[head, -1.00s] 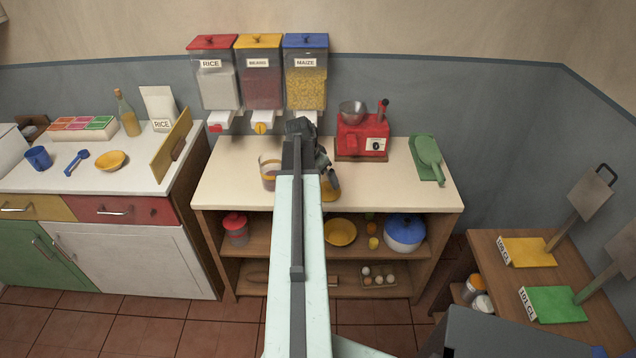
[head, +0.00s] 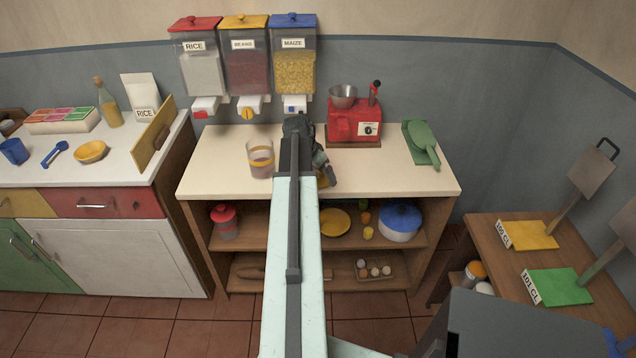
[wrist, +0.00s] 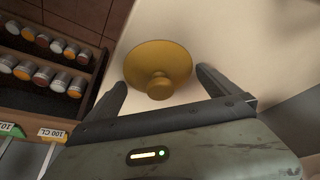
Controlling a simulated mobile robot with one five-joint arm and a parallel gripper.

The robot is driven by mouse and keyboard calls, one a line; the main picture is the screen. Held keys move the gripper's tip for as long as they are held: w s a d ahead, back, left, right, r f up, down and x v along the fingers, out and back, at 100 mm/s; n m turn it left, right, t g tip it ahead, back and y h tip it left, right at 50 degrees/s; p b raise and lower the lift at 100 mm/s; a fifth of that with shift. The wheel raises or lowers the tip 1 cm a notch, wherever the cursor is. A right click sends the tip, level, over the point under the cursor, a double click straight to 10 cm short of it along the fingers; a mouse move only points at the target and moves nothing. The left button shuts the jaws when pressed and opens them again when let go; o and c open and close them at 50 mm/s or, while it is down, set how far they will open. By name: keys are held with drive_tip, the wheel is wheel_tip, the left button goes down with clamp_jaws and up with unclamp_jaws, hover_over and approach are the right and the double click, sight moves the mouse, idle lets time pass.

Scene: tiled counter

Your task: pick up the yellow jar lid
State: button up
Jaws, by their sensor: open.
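The yellow jar lid (wrist: 158,58), round with a knob, lies on the pale counter in the wrist view. My gripper (wrist: 162,80) is open, with one finger on each side of the lid's knob end and nothing held. Whether the fingers touch the lid or are down at its height, I cannot tell. In the head view my gripper (head: 325,168) is over the counter's front middle, and only a bit of the yellow lid (head: 322,181) shows beside my arm; the rest is hidden.
A glass jar (head: 261,160) with a yellow band stands left of my arm. Dispensers (head: 245,60) hang behind. The counter's front edge is close; a rack of small jars (wrist: 45,60) lies below.

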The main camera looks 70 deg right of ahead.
drive_tip(key=shift+r, duration=0.1)
drive_tip(key=c, duration=1)
drive_tip(key=shift+r, duration=0.1)
drive_tip(key=shift+c, duration=0.2)
